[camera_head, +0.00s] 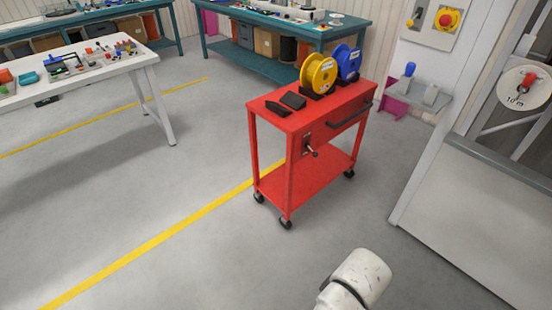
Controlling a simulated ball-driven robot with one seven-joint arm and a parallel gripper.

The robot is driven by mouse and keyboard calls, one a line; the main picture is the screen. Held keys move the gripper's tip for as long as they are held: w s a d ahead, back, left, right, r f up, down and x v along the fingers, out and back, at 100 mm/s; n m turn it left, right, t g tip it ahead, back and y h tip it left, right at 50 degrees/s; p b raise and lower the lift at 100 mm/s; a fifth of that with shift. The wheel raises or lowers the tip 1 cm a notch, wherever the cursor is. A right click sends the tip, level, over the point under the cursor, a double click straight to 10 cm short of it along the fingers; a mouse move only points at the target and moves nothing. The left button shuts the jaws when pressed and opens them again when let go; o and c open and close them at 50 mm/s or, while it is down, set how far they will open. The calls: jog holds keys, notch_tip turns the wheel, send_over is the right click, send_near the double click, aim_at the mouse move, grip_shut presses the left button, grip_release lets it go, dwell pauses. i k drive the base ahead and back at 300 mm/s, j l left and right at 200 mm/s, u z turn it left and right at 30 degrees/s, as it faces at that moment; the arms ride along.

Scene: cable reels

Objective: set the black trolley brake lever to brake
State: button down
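A red trolley (314,145) stands on the grey floor in the middle of the head view, on dark casters. Its brake lever (312,151) is small and dark, mounted on a plate on the trolley's near end face below the top. The lever appears to slant down to the right; any brake marking is too small to read. A black push handle (350,117) runs along the right side. My gripper is not in view. Only a white part of my arm shows at the bottom, well apart from the trolley.
A yellow reel (319,73), a blue reel (348,63) and black items (293,101) are on the trolley top. A white table (152,62) stands left. A grey-topped barrier (480,200) is at right. The floor before the trolley is clear.

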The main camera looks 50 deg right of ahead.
aim_at(315, 154)
jog(key=i+l, duration=0.2)
jog(key=l, duration=0.15)
jog(key=i+l+u, duration=0.15)
jog(key=i+l, duration=0.25)
jog(key=l, duration=0.3)
jog(key=i+l+u, duration=0.1)
jog(key=l, duration=0.3)
jog(key=i+l, duration=0.3)
jog(key=l+u, duration=0.05)
